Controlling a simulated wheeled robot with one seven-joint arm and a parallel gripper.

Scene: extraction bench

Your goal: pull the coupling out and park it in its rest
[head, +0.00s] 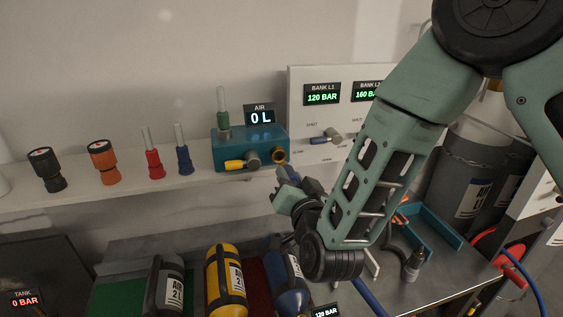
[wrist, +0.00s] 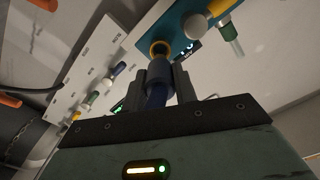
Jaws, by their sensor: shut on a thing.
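The coupling (wrist: 160,74) is a grey cylinder on a blue hose (wrist: 155,97). In the wrist view it sits between the fingers of my gripper (wrist: 165,80), which is shut on it. Its front end points at a brass-ringed socket (wrist: 160,47) on the teal block. In the head view the socket (head: 279,156) shows its open ring, and my gripper (head: 285,182) is just below and in front of it. The coupling looks just outside the socket; the exact gap is hard to tell. My fingers mostly hide the coupling in the head view. I cannot make out its rest for certain.
Yellow (head: 218,275) and dark cylinders lie below. A small stand (head: 412,264) and blue tray (head: 437,228) are on the bench at right.

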